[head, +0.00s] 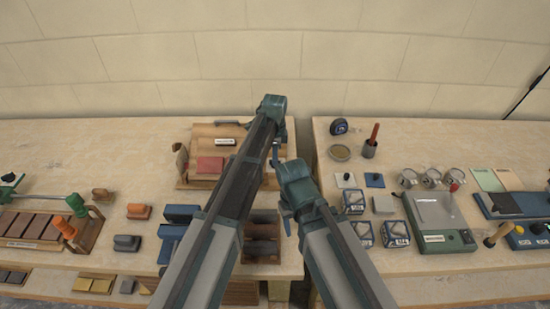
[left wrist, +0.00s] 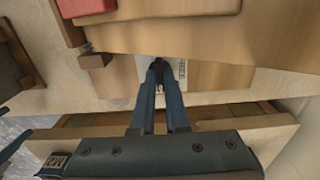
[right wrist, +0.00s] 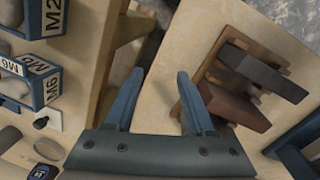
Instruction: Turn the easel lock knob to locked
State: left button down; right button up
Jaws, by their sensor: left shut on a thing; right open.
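The wooden easel (head: 205,131) stands at the back of the left table, with a red block (head: 210,165) on it. Its tan boards (left wrist: 215,50) also fill the upper part of the left wrist view. My left gripper (left wrist: 158,66) has its fingers close together on a small dark part beside a white label (left wrist: 182,70), at the easel's edge. That part, perhaps the lock knob, is mostly hidden between the fingertips, so its setting cannot be read. My left arm covers this place in the head view. My right gripper (right wrist: 158,78) is open and empty above the table edges.
A brown rack with dark blocks (right wrist: 265,70) lies near my right gripper. Blue boxes marked M6 (right wrist: 30,82) are on the right table. A gap separates the tables.

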dwell(0.5)
pick_arm(q)
jog(key=c, duration=0.9)
grip_release()
jog(key=shift+r, duration=0.1)
pick_arm(e)
jog(key=shift+r, duration=0.15)
pick_arm(q)
notch_tip(320, 180, up, 14)
jog(key=p, duration=1.4)
pick_arm(e)
notch_tip(320, 180, up, 14)
jog(key=shift+f, duration=0.2)
pick_arm(q)
jog(key=shift+f, duration=0.2)
